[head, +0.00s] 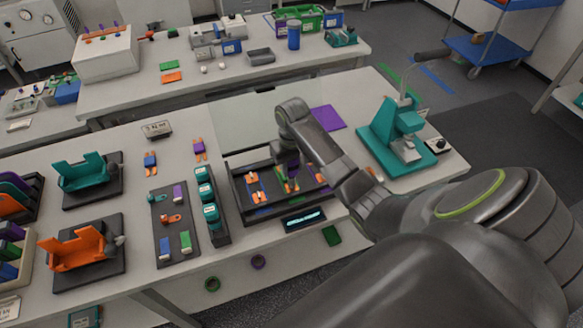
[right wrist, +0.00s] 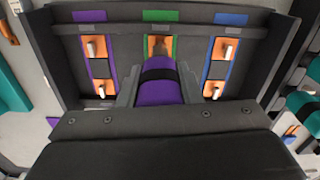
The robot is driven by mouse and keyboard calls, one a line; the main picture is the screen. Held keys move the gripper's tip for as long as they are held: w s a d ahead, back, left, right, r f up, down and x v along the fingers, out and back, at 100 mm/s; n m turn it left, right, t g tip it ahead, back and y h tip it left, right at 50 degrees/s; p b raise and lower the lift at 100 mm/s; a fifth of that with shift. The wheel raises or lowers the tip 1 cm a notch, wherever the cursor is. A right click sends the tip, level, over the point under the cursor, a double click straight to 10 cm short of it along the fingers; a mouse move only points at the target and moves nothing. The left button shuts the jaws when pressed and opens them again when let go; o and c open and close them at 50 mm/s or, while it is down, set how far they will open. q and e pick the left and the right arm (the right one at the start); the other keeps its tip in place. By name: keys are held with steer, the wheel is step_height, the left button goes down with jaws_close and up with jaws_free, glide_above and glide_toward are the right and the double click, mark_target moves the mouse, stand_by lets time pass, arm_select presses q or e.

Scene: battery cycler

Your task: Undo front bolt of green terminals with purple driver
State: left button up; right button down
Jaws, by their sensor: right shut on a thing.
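My right gripper (right wrist: 158,92) is shut on the purple driver (right wrist: 160,93), a purple handle with a black band. The driver is over the green-marked middle slot of the black tray (head: 240,198). In the right wrist view an orange terminal of the green slot (right wrist: 160,47) shows just beyond the driver's end; whether they touch, I cannot tell. The other green terminal is hidden behind the driver and gripper. In the head view the green slot (head: 291,186) is partly covered by my right arm. My left gripper is not in view.
In the right wrist view, purple-marked (right wrist: 91,15) and blue-marked slots (right wrist: 231,19) with orange terminals and pale bolts flank the green one. Left of the tray stands a rack of teal-capped items (head: 210,212). A teal press (head: 396,135) stands at right. A lit display (head: 304,218) lies in front.

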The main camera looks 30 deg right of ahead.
steer(key=shift+r, duration=3)
steer(key=shift+w, duration=0.1)
